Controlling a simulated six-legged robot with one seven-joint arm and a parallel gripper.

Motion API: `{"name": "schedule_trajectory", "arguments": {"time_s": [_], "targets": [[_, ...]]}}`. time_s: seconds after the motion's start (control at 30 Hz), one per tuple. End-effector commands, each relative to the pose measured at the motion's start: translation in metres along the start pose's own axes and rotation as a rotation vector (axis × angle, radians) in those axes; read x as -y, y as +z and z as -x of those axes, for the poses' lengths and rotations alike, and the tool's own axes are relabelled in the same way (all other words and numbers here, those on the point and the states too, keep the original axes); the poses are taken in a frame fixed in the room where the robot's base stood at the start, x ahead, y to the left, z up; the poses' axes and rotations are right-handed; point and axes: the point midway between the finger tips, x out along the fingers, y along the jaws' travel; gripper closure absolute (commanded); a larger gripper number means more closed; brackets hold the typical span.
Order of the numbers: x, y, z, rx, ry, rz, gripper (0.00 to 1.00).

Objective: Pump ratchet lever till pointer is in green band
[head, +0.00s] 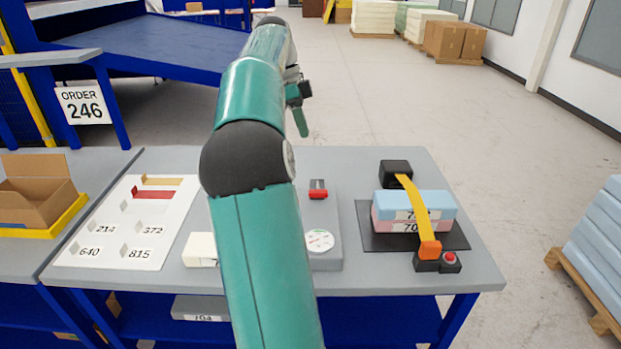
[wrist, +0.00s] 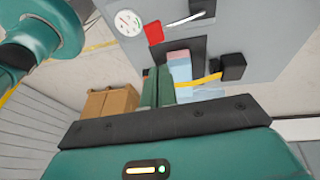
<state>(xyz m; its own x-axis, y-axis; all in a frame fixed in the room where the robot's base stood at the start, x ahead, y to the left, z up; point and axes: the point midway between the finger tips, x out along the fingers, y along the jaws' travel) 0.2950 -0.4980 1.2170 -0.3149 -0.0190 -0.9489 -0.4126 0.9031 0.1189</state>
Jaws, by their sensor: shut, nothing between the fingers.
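A red-ended lever (head: 318,195) stands on a grey unit (head: 327,262), which also bears a round dial (head: 320,241). The wrist view shows the lever's red end (wrist: 153,33) and a thin metal rod (wrist: 185,18) beside the dial (wrist: 130,22). The dial has red and green marks; its pointer is too small to read. A blue and pink foam stack (head: 413,205) lies under a yellow strap (head: 414,208). My gripper (head: 302,122) is shut and empty, raised and apart from the lever. Its green fingers (wrist: 158,87) partly hide the foam in the wrist view.
A black block (head: 395,170) and an orange buckle (head: 430,249) are at the strap's ends, with a red button (head: 450,259) beside the buckle. A white numbered board (head: 125,215) lies left on the grey table (head: 370,282). My arm hides the table's middle.

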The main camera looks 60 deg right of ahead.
Motion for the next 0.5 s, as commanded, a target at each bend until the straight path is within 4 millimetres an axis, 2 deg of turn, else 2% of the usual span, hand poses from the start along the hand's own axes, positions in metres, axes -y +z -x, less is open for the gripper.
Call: {"name": "schedule_trajectory", "arguments": {"time_s": [0.27, 0.37, 0.5], "targets": [[-0.001, 0.000, -0.007, 0.001, 0.001, 0.002, 1.00], [-0.001, 0.001, -0.019, 0.001, 0.002, 0.004, 1.00], [-0.001, 0.002, -0.045, 0.001, 0.002, 0.006, 1.00]]}}
